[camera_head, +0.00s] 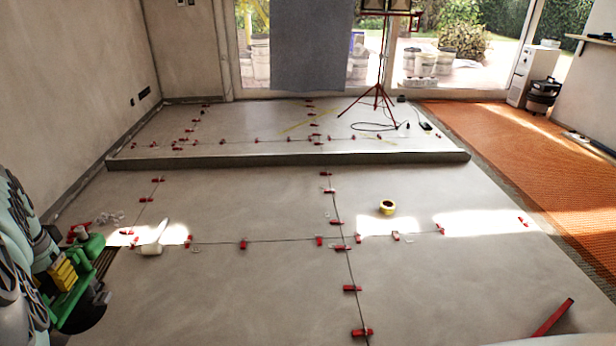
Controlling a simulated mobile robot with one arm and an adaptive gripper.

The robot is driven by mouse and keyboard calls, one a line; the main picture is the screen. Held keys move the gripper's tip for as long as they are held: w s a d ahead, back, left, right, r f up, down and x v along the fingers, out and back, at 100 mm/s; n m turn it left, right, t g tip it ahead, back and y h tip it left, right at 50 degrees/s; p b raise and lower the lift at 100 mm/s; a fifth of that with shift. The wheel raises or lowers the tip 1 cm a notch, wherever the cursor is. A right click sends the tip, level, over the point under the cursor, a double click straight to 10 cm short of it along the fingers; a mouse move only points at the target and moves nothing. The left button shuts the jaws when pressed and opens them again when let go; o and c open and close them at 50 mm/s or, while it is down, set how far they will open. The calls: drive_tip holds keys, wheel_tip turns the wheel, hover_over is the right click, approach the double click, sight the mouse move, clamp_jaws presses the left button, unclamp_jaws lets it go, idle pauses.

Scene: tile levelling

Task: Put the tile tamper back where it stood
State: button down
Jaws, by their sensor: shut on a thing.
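The tile tamper (66,290), a green body with yellow blocks and a black round pad, is at the lower left edge of the head view. My gripper (46,262) is beside it, largely hidden among my arm links, and is shut on the tamper. The fingertips cannot be made out clearly. The tamper overlaps the floor in the picture, and I cannot tell whether its pad touches the tiles.
Large grey tiles (250,290) carry red levelling clips along their joints. A white object (152,248), a yellow tape roll (387,207) and a red tool (553,317) lie there. A raised step (290,160) crosses behind; orange matting (520,150) lies right.

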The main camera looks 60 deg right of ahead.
sight(80, 297)
drive_tip(key=shift+m, duration=0.5)
drive_tip(key=shift+s+d+f+b, duration=0.2)
drive_tip(key=shift+f+b, duration=0.45)
drive_tip(key=shift+f, duration=0.45)
drive_tip(key=shift+s+d+f+b, duration=0.1)
drive_tip(key=shift+d+f+b, duration=0.15)
drive_tip(key=shift+f+b, duration=0.6)
drive_tip(key=shift+s+d+f+b, duration=0.15)
drive_tip(key=shift+f+b, duration=0.25)
drive_tip(key=shift+f, duration=0.9)
drive_tip(key=shift+s+d+f, duration=0.1)
drive_tip(key=shift+d+f, duration=0.15)
drive_tip(key=shift+f, duration=0.15)
drive_tip(key=shift+d+f+m+b, duration=0.1)
drive_tip(key=shift+f+m+b, duration=0.2)
drive_tip(key=shift+f+b, duration=0.3)
drive_tip(key=s+d+f+m+b, duration=0.2)
drive_tip(key=s+f+b, duration=0.2)
drive_tip(key=f+b, duration=0.5)
drive_tip(key=s+d+f+m+b, duration=0.2)
drive_tip(key=s+f+b, duration=0.3)
drive_tip(key=f, duration=1.6)
drive_tip(key=s+d+f+m+b, duration=0.2)
drive_tip(key=s+f+b, duration=0.3)
drive_tip(key=f+b, duration=1)
drive_tip(key=shift+s+d+f, duration=0.2)
drive_tip(key=shift+d+f, duration=0.2)
drive_tip(key=shift+d, duration=0.35)
